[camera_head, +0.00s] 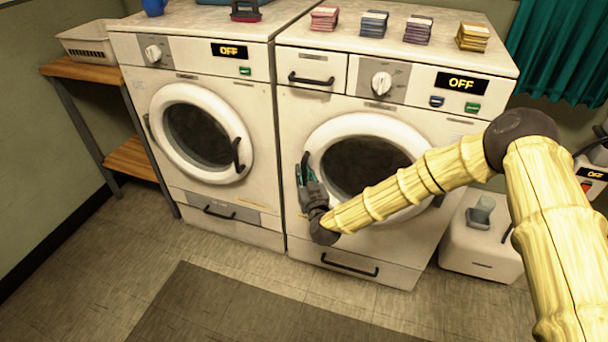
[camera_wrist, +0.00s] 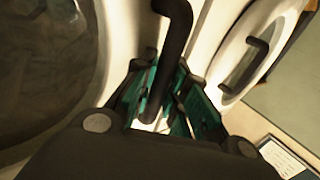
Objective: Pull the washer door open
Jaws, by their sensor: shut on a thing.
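Two white front-loading machines stand side by side in the head view. The right one, with a drawer at its top left, looks like the washer (camera_head: 287,118). Its round door (camera_head: 318,138) has a white ring and dark glass, and appears closed. The dark door handle (camera_head: 305,157) is on the door's left side. My gripper (camera_head: 304,174) is at this handle, its teal-lined fingers shut on it. In the wrist view the black handle bar (camera_wrist: 178,40) runs down between the fingers of my gripper (camera_wrist: 165,100). The bar's lower end is hidden by the gripper.
The left machine (camera_head: 259,100) has its own round door and dark handle (camera_head: 238,155). Several colored stacks (camera_head: 374,23) sit on the washer. A wooden shelf (camera_head: 88,70) stands far left, and a white box (camera_head: 478,255) is right of the washer. The floor in front, with a dark mat (camera_head: 240,310), is clear.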

